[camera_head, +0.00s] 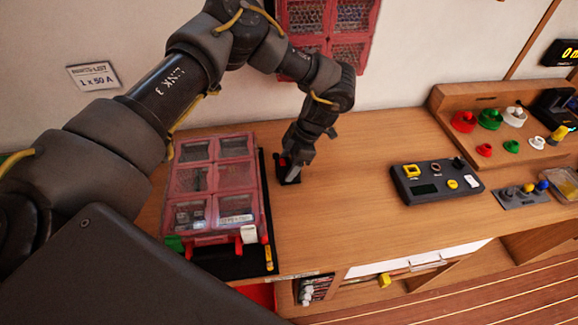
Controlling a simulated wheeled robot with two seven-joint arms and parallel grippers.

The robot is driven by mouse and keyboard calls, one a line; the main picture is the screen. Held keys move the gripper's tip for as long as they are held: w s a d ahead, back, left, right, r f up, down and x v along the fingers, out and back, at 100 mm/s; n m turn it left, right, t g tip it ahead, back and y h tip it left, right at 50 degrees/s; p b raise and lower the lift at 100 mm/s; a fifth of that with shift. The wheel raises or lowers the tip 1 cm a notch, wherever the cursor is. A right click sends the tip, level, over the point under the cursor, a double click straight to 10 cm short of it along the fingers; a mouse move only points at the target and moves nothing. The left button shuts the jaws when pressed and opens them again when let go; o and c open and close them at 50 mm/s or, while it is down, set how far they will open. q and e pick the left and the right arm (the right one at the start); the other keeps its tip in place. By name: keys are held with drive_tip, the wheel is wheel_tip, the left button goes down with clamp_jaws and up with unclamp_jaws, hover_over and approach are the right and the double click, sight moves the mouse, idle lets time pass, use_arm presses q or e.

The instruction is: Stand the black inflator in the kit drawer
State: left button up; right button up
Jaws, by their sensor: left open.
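A small black object with a red patch (284,168), which looks like the inflator, stands on the wooden worktop just right of the red-lidded case. My left gripper (293,174) reaches down over it from above, its fingers open at or beside the object. The fingers hide part of it, and I cannot tell whether they touch it. Below the worktop's front edge is an open compartment with small items (314,290), perhaps the kit drawer. A red surface (258,294) shows left of it, partly hidden. My right gripper is out of view.
A case with clear red-framed compartments (213,185) lies left of the gripper on a black base. A black control box (436,182) sits to the right. A wooden rack with coloured knobs (490,120) stands far right. The middle worktop is clear.

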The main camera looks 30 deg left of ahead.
use_arm(q)
drive_tip(key=c, duration=1.1)
drive_tip(key=shift+c, duration=0.8)
